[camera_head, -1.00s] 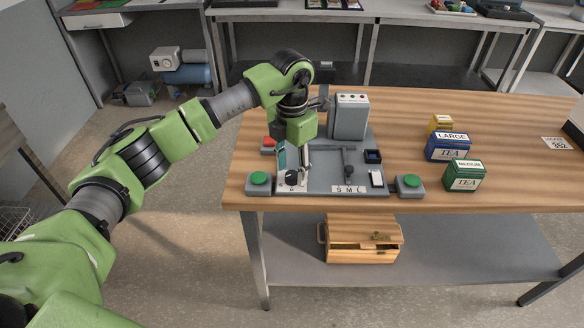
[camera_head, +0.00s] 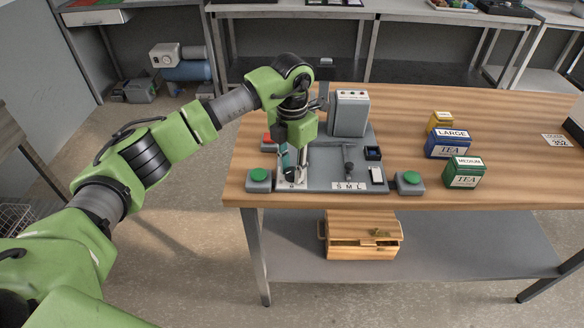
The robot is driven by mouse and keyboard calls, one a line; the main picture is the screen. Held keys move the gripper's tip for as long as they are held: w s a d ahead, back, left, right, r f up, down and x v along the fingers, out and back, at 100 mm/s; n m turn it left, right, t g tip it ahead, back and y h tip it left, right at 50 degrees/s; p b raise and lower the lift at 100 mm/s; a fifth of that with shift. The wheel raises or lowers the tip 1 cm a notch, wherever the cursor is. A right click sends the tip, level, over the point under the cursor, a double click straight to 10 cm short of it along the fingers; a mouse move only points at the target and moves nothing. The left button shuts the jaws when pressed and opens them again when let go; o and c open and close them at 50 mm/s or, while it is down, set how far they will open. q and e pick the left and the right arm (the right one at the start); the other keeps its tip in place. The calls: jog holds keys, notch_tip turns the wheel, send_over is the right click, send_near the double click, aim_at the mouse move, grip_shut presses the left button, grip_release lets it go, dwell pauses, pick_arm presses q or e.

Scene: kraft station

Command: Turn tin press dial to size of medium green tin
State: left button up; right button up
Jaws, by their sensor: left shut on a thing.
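The tin press (camera_head: 322,184) is a grey machine at the front left of the wooden table, with an S M L label (camera_head: 348,186) on its front edge. Its black dial (camera_head: 290,177) is at the press's front left corner, mostly covered by my left gripper (camera_head: 293,169). That gripper points down and is shut on the dial. The dial's setting is too small and hidden to read. The medium green tin (camera_head: 464,172), labelled MEDIUM TEA, stands upright at the right of the table. My right gripper is not in view.
A blue LARGE tin (camera_head: 447,145) and a yellow tin (camera_head: 440,121) stand behind the green one. Green buttons flank the press at left (camera_head: 259,179) and right (camera_head: 410,182). A red button (camera_head: 268,138) is behind the left one. Table space between press and tins is mostly clear.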

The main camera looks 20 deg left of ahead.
aim_at(292, 171)
pick_arm(q)
jog(key=n+b, duration=0.1)
jog(key=n, duration=0.4)
jog(key=n+b, duration=0.1)
jog(key=n, duration=0.5)
dwell(0.3)
jog(key=shift+n, duration=0.3)
jog(key=o, duration=1.1)
jog(key=shift+r, duration=0.15)
notch_tip(292, 171, up, 12)
jog(key=shift+f, duration=0.15)
